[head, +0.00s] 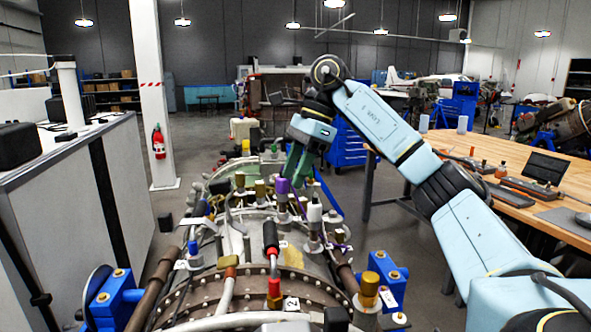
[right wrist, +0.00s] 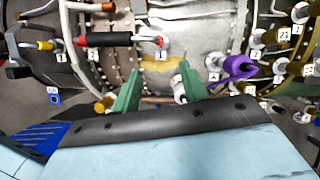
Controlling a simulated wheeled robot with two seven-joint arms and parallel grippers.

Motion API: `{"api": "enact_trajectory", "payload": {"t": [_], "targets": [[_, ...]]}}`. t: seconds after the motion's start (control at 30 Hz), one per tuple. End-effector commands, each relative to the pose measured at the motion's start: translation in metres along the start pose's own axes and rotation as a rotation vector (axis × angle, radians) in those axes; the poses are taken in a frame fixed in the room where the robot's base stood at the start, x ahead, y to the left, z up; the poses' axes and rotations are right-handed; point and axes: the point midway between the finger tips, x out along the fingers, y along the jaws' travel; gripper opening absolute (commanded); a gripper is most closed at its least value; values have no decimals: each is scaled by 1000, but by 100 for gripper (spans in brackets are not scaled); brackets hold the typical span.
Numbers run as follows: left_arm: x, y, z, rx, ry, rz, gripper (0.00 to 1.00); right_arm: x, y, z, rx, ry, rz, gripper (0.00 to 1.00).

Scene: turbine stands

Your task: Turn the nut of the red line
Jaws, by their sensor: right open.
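The red line shows in the head view as a black sleeve (head: 270,236) with a red collar, and a grey tube running down to a red nut (head: 274,288) on the turbine's near flange. My right gripper (head: 297,180) is open and empty, beyond the red nut and above the turbine. Its green fingers (right wrist: 160,75) point toward the turbine, apart from the nut. My left gripper is not in view.
The turbine (head: 205,285) carries many other fittings. A purple line (right wrist: 235,68) and a white-capped fitting (head: 315,212) are near my right gripper. Blue brackets (head: 383,280) flank the near flange. A wooden bench (head: 520,165) stands right, a white cabinet (head: 70,200) left.

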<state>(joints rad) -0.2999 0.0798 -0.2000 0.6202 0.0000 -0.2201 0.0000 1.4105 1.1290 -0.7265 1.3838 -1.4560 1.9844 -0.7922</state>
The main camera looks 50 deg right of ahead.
Motion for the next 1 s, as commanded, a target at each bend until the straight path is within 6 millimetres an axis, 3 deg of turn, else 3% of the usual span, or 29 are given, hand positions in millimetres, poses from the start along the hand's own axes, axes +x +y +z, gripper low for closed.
{"api": "enact_trajectory", "payload": {"t": [0.3, 0.43, 0.57, 0.8, 1.0], "targets": [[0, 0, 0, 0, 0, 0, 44, 0, 0, 1, -8, 2, 0, 47], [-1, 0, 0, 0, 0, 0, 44, 2, 0, 7, -115, 24, 8, 47], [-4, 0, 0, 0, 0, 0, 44, 7, 0, 20, -378, 80, 32, 47], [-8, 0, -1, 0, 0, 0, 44, 13, 0, 44, -985, 207, 134, 47], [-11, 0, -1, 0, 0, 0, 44, 14, 0, 55, -1373, 282, 245, 47]]}}
